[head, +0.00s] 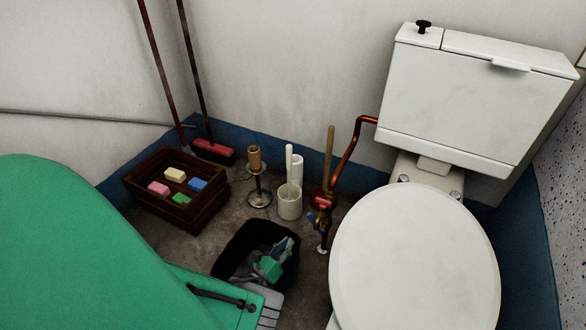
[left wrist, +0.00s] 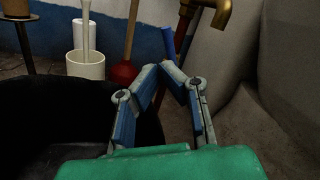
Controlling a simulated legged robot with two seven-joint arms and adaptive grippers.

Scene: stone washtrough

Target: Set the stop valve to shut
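The stop valve, with a small blue handle (head: 311,217), sits low on the copper pipe (head: 347,160) left of the toilet. In the left wrist view the blue handle (left wrist: 168,42) stands steeply, just beyond my fingertips, beside a brass fitting (left wrist: 210,18). My left gripper (head: 286,246) is over the black bin, short of the valve and to its lower left. In the left wrist view its fingers (left wrist: 160,72) are brought together at the tips, with nothing seen held. Whether a tip touches the handle I cannot tell. My right gripper is out of view.
The toilet (head: 415,260) stands close on the right. A black bin (head: 232,250) lies below my left gripper. A plunger (head: 329,150), a white brush holder (head: 289,204), a candlestick-like stand (head: 259,185) and a wooden crate (head: 197,222) line the wall.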

